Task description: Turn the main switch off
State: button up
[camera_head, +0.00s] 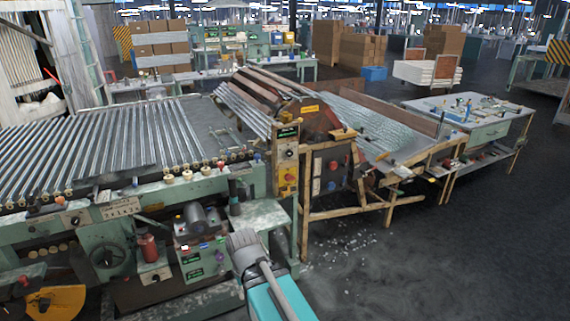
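A tall control box (286,160) stands at the right end of the green machine. It carries a yellow plate with a red rotary knob (289,178), which looks like the main switch; its exact setting is too small to read. My teal and grey arm reaches up from the bottom edge, and its grey end (243,240) is below and left of this box, apart from the switch in the picture. The fingers are not clearly shown, so I cannot tell whether my gripper is open or shut.
A lower panel (200,258) with green labels and small coloured buttons is just left of my arm. A handwheel (107,256) is further left. A wooden-framed bench (375,180) stands right. The floor (430,260) at lower right is open.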

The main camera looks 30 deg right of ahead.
aim_at(287, 177)
jog(key=k, duration=0.65)
jog(key=z, duration=0.45)
jog(key=i, duration=0.8)
jog(key=z, duration=0.5)
jog(key=i, duration=0.7)
jog(key=u, duration=0.35)
